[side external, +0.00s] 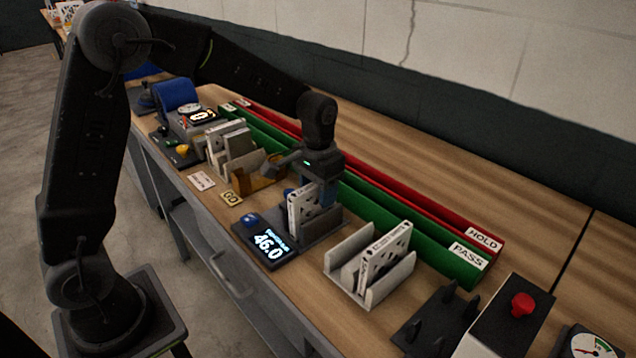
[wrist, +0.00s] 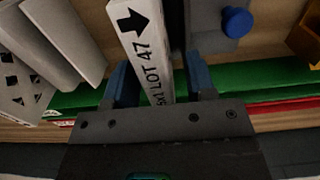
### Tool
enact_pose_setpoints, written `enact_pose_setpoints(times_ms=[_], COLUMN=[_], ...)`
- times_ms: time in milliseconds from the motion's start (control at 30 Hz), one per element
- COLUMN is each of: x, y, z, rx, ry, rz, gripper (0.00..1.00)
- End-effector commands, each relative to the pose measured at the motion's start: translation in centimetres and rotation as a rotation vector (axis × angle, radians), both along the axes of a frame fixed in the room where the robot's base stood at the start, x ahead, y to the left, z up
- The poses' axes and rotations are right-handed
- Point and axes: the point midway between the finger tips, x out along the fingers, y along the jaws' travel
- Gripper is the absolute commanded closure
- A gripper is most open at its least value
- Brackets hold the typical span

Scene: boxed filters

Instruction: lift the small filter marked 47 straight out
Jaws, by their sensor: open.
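The small filter marked 47 (wrist: 150,62) is a white slab with "LOT 47" and a black arrow on its narrow edge. In the side view the filter (side external: 297,215) stands upright in a dark grey holder (side external: 322,232) beside a display reading 46.0 (side external: 268,245). My gripper (wrist: 160,78) is open, with one blue finger on each side of the filter and a visible gap on both sides. In the side view my gripper (side external: 310,188) is right over the holder, partly hiding the filter's top.
A light grey rack (side external: 370,290) with another white filter (side external: 384,258) stands to the right. A green PASS channel (side external: 440,255) and a red HOLD channel (side external: 470,228) run behind. An orange-brown holder (side external: 262,178) and more filters (side external: 232,140) stand to the left.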

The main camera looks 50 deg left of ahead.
Motion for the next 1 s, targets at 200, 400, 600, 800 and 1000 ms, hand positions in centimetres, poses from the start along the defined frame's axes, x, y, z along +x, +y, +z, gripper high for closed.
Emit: enact_pose_setpoints(times_ms=[200,400,600,800,1000], x=[0.1,0.1,0.1,0.0,-1.6], y=[0.0,0.0,0.0,0.0,-0.1], z=[2.3,6.8,10.9,13.2,14.7], rx=[0.0,0.0,0.0,0.0,0.001], ry=[-0.006,-0.007,-0.006,-0.002,-0.036], rz=[0.0,0.0,0.0,0.0,0.0], gripper=[0.49,0.49,0.49,0.49,0.49])
